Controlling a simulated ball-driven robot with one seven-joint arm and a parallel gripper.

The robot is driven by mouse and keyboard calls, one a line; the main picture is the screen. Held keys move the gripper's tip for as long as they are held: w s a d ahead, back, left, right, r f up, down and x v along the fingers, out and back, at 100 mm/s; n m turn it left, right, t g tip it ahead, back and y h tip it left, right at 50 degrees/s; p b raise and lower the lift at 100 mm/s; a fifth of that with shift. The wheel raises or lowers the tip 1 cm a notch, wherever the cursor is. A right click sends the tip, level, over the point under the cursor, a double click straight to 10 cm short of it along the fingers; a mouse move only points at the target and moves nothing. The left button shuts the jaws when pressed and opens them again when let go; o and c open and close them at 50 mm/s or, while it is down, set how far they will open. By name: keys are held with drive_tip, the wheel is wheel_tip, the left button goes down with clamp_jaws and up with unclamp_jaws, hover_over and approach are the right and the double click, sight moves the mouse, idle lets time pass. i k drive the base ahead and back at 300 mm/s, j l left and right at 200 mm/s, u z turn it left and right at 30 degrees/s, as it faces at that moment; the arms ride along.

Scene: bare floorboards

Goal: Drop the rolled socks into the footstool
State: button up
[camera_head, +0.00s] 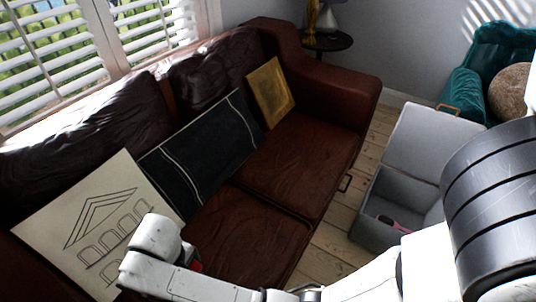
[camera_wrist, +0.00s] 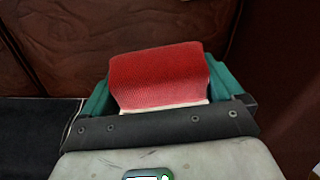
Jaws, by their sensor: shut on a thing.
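The rolled socks (camera_wrist: 158,78) are a red, ribbed-looking bundle with a white edge, seen in the wrist view between the teal fingers of my gripper (camera_wrist: 163,88). My gripper is shut on them. In the head view a small red patch of the socks (camera_head: 196,266) shows beside my wrist, above the sofa seat; the fingers are hidden there. The footstool (camera_head: 372,232) is a light grey box to the right of the sofa, with its lid (camera_head: 428,146) raised. A pink and dark item (camera_head: 386,221) lies inside it. My gripper is well to the left of the footstool.
A brown leather sofa (camera_head: 290,160) with several cushions fills the left and middle. Floorboards (camera_head: 335,243) show between sofa and footstool. A teal armchair (camera_head: 465,88) with a round cushion stands at the back right, and a small side table (camera_head: 328,42) behind the sofa.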

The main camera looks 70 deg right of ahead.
sight(391, 219)
drive_tip(key=z, duration=1.65)
drive_tip(key=i+l+z, duration=0.1)
drive_tip(key=z, duration=0.3)
drive_tip(key=i+l+z, duration=0.15)
drive_tip(key=z, duration=0.2)
drive_tip(key=i+z, duration=0.15)
drive_tip(key=z, duration=0.25)
drive_tip(key=i+l, duration=0.05)
